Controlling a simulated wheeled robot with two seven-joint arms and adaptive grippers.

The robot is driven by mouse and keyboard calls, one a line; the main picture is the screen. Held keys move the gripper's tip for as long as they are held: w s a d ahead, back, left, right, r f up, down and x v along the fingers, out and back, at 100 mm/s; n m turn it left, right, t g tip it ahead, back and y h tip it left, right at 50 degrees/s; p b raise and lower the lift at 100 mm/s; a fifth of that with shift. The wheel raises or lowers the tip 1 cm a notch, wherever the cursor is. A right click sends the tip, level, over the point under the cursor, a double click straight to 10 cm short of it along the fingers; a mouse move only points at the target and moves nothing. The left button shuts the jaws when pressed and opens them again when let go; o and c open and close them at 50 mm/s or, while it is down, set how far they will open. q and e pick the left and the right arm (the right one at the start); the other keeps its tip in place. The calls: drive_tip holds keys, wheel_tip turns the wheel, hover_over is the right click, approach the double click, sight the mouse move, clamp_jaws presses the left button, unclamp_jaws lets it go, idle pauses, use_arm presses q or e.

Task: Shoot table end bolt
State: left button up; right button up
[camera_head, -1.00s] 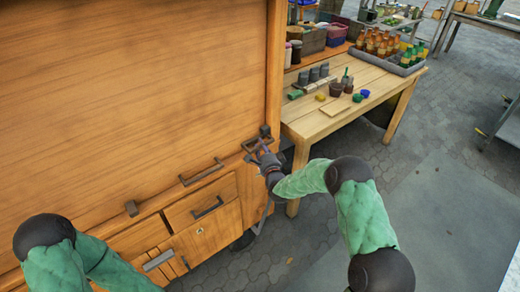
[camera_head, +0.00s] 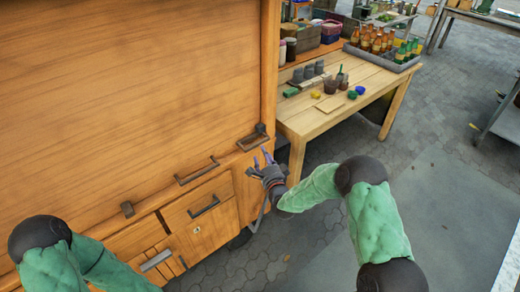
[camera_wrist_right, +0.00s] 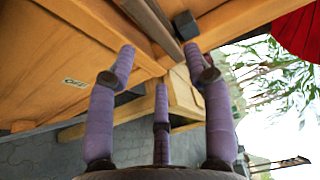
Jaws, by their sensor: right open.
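A dark metal bolt (camera_head: 254,139) sits at the lower right corner of the wooden cabinet front, at the end by the work table. In the right wrist view, a dark block (camera_wrist_right: 185,25) and a grey bar lie just beyond my fingertips, probably parts of this bolt. My right gripper (camera_head: 262,160) is open and empty, just below the bolt in the head view. Its purple fingers are spread in the right wrist view (camera_wrist_right: 160,58), and no contact with the bolt can be made out. My left arm shows at lower left, but its gripper is out of view.
A wooden table (camera_head: 310,122) with pots and bottles stands to the right. Paved floor (camera_head: 425,130) beyond is open.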

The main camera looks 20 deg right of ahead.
drive_tip(key=s, duration=0.4)
drive_tip(key=shift+s+a, duration=0.1)
drive_tip(key=shift+s, duration=0.2)
drive_tip(key=s+a+f+n+g+y, duration=0.1)
drive_tip(key=s+a+f+n+g, duration=0.25)
drive_tip(key=f, duration=0.25)
drive_tip(key=s+a+f+n+g+y+p, duration=0.1)
drive_tip(key=s+a+f+n+g, duration=0.1)
drive_tip(key=s+f, duration=0.3)
drive_tip(key=s+a+f+n+g+y, duration=0.1)
drive_tip(key=s+a+f+n+g, duration=0.15)
drive_tip(key=f, duration=0.45)
drive_tip(key=s+a+f+n+g, duration=0.2)
drive_tip(key=s+g, duration=0.1)
drive_tip(key=s, duration=0.4)
drive_tip(key=s+a+f+n+g+y+p, duration=0.1)
drive_tip(key=s+a+f+n+g, duration=0.1)
drive_tip(key=s, duration=0.5)
drive_tip(key=s+a+f+n+g+y, duration=0.1)
drive_tip(key=s+a+f+n+g, duration=0.2)
drive_tip(key=s, duration=0.4)
drive_tip(key=shift+s+f+n+g, duration=0.2)
drive_tip(key=shift+n+g, duration=0.4)
drive_tip(key=shift+g, duration=0.2)
